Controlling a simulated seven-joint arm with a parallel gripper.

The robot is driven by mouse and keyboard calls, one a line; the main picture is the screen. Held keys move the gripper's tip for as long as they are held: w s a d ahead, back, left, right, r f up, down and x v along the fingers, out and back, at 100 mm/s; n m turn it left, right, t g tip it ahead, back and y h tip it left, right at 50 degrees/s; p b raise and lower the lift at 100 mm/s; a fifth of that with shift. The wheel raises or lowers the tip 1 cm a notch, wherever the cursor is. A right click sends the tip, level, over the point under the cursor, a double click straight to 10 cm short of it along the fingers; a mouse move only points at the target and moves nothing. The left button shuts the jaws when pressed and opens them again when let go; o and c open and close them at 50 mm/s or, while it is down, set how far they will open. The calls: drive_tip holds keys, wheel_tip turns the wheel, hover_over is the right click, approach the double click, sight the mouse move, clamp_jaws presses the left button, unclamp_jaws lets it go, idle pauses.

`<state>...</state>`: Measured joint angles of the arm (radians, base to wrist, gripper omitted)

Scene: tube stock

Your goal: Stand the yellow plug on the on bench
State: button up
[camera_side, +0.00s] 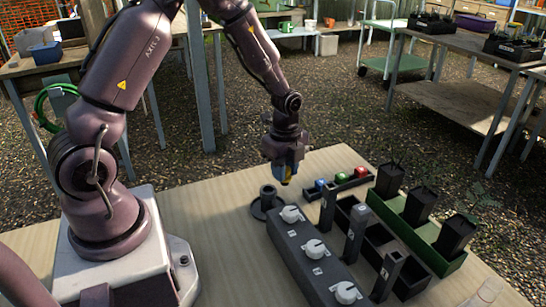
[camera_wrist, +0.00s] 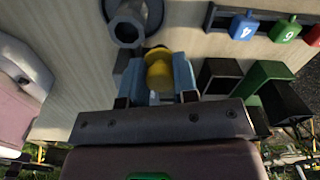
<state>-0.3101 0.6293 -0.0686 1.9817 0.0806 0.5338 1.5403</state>
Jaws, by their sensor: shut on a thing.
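The yellow plug (camera_wrist: 158,72) is between the blue fingers of my gripper (camera_wrist: 160,85) in the wrist view. My gripper is shut on it. In the side view my gripper (camera_side: 286,176) points down above the pale wooden bench top (camera_side: 215,220), and only a small yellow bit of the plug (camera_side: 285,183) shows below the fingers. The plug is clear of the bench top. A dark hollow post on a round base (camera_side: 267,202) stands on the bench just below and left of my gripper; it also shows in the wrist view (camera_wrist: 129,22).
A dark box with white knobs (camera_side: 313,250) lies just in front. Right of it are a black tray (camera_side: 383,240), upright dark posts, a rack (camera_side: 343,183) with blue, green and red pieces, and a green tray (camera_side: 425,232) with black bins. The bench's left part is clear.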

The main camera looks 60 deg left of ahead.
drive_tip(key=w+f+n, duration=0.1)
drive_tip(key=n, duration=0.2)
drive_tip(key=w+n, duration=0.1)
drive_tip(key=n, duration=0.2)
drive_tip(key=w+f+n, duration=0.1)
drive_tip(key=n, duration=0.2)
drive_tip(key=shift+w+a+f+n, duration=0.25)
drive_tip(key=shift+w+f+n, duration=0.05)
drive_tip(key=shift+w, duration=0.05)
drive_tip(key=shift+w+a+f+n, duration=0.1)
drive_tip(key=shift+f+n, duration=0.65)
drive_tip(key=shift+f, duration=0.5)
drive_tip(key=shift+w+f+n, duration=0.1)
drive_tip(key=shift+f+n, duration=0.65)
drive_tip(key=shift+f, duration=0.5)
drive_tip(key=shift+f, duration=0.35)
drive_tip(key=o, duration=1)
